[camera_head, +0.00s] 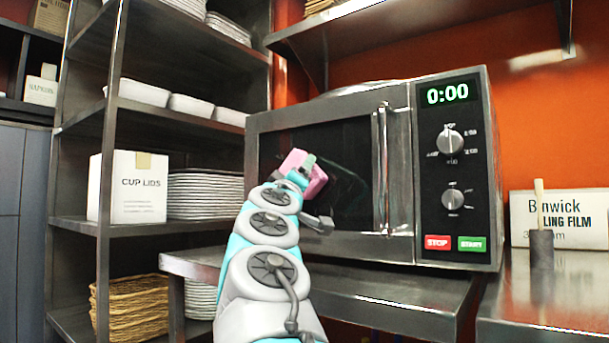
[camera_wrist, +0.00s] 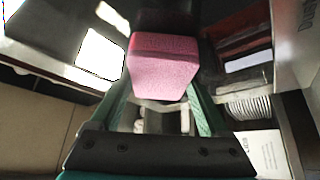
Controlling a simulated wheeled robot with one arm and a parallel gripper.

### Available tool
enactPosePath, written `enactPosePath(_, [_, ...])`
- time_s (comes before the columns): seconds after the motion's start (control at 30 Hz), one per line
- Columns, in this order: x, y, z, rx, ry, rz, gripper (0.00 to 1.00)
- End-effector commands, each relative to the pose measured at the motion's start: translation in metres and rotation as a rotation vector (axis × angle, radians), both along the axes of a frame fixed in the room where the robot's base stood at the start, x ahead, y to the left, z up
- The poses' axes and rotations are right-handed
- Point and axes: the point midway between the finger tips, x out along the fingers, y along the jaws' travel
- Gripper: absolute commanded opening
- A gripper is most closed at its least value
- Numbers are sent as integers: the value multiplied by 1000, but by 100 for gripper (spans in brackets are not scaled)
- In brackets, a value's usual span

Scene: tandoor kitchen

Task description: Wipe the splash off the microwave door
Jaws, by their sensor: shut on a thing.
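The microwave (camera_head: 455,120) stands on a steel counter with its dark glass door (camera_head: 270,150) shut. A pink sponge (camera_head: 315,180) is in front of the left-middle of the door glass; it also shows in the wrist view (camera_wrist: 162,65). My gripper (camera_head: 300,169) is shut on the sponge, its fingers at either side of it. I cannot tell whether the sponge touches the glass. My arm hides the lower left of the door.
The door's vertical handle (camera_head: 381,165) stands out right of the sponge. A steel shelf rack (camera_head: 110,130) with plates and a cup lids box (camera_head: 128,188) is at left. A cling film box (camera_head: 570,218) and a small grey pot (camera_head: 541,248) stand at right. A shelf (camera_head: 420,25) hangs above.

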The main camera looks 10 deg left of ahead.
Motion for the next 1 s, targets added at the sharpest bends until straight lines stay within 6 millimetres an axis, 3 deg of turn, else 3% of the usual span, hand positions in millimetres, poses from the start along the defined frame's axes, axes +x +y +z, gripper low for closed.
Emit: enactPosePath(1.0, [22,57,2,-1,0,3,35])
